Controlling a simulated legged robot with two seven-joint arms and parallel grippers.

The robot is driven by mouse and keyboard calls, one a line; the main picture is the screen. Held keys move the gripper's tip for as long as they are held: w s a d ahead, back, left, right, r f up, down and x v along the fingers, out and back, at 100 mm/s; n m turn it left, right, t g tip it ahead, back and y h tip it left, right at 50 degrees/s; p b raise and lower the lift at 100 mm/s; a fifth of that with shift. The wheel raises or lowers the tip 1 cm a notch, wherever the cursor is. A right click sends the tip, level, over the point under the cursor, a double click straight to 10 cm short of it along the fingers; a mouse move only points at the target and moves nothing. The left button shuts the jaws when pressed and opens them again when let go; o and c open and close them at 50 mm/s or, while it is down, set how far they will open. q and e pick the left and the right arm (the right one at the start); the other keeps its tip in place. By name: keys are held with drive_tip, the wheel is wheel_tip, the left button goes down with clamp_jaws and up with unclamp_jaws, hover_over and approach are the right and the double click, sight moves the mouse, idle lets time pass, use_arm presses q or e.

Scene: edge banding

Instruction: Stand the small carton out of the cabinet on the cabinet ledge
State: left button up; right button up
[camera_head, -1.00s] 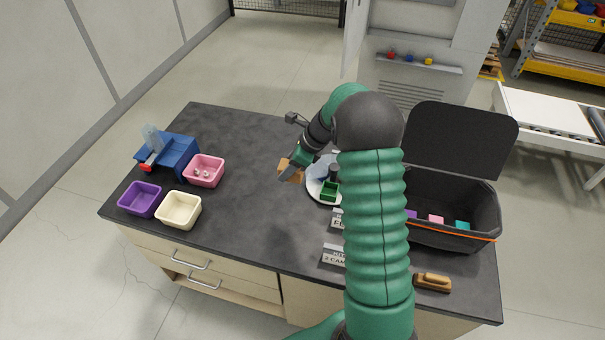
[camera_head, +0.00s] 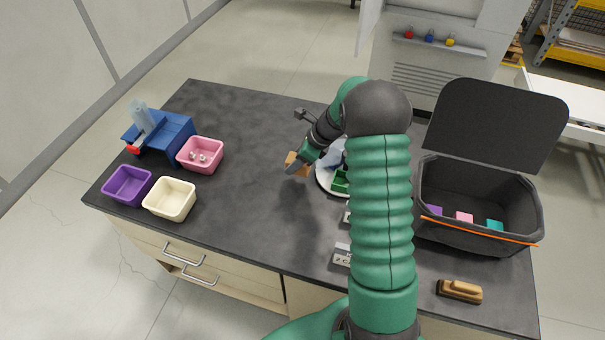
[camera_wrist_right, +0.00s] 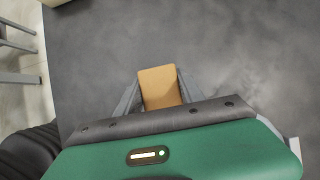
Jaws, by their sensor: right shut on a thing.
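The small carton (camera_head: 294,162) is an orange-brown box, held between the fingers of my right gripper (camera_head: 301,165) above the middle of the worktop. In the right wrist view the carton (camera_wrist_right: 160,87) sits between both fingers of the gripper (camera_wrist_right: 160,98), its flat face showing. The grey cabinet (camera_head: 440,80) stands on the floor beyond the table. Its ledge (camera_head: 438,44) carries a few small red, blue and yellow items. A cabinet door (camera_head: 368,25) stands open at its left. My left gripper is not in view.
On the dark worktop (camera_head: 240,200) stand a blue machine (camera_head: 165,136) and pink (camera_head: 200,155), purple (camera_head: 128,186) and cream bins (camera_head: 170,199) at left. An open black box (camera_head: 478,205) and a brush (camera_head: 460,291) are at right. A round white tray (camera_head: 328,183) is partly hidden behind my arm.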

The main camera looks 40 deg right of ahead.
sight(296, 181)
drive_tip(key=f, duration=0.5)
drive_tip(key=shift+s+f, duration=0.2)
drive_tip(key=shift+a+f, duration=0.15)
drive_tip(key=shift+a, duration=0.05)
drive_tip(key=shift+w+a, duration=0.1)
drive_tip(key=shift+f+b, duration=0.15)
drive_tip(key=shift+b, duration=0.15)
drive_tip(key=o, duration=1.1)
drive_tip(key=shift+d, duration=0.2)
drive_tip(key=shift+o, duration=1.3)
drive_tip(key=shift+d, duration=0.15)
